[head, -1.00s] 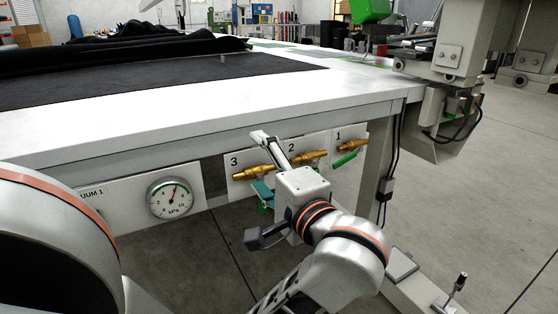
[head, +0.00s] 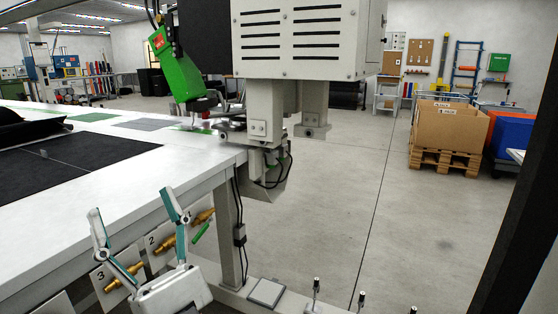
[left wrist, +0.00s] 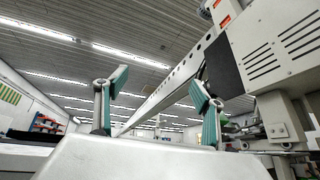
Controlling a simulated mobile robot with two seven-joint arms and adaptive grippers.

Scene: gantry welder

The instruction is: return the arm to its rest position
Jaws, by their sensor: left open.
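My left gripper (head: 136,218) is at the lower left of the head view, in front of the white table's front edge. Its two fingers point up and stand wide apart with nothing between them. In the left wrist view the same open fingers (left wrist: 158,100) stand against the ceiling, with teal pads. Behind and below the fingers are brass valves, including the valve on plate 3 (head: 124,276) and the valve on plate 2 (head: 168,243). A green valve handle (head: 201,231) shows right of the fingers. My right gripper is not in view.
The white table (head: 120,190) bears dark cloth (head: 75,158). The grey welder gantry (head: 300,45) with its green head (head: 175,65) stands over the table's end. Grey floor to the right is open up to a cardboard box (head: 448,124) on a pallet.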

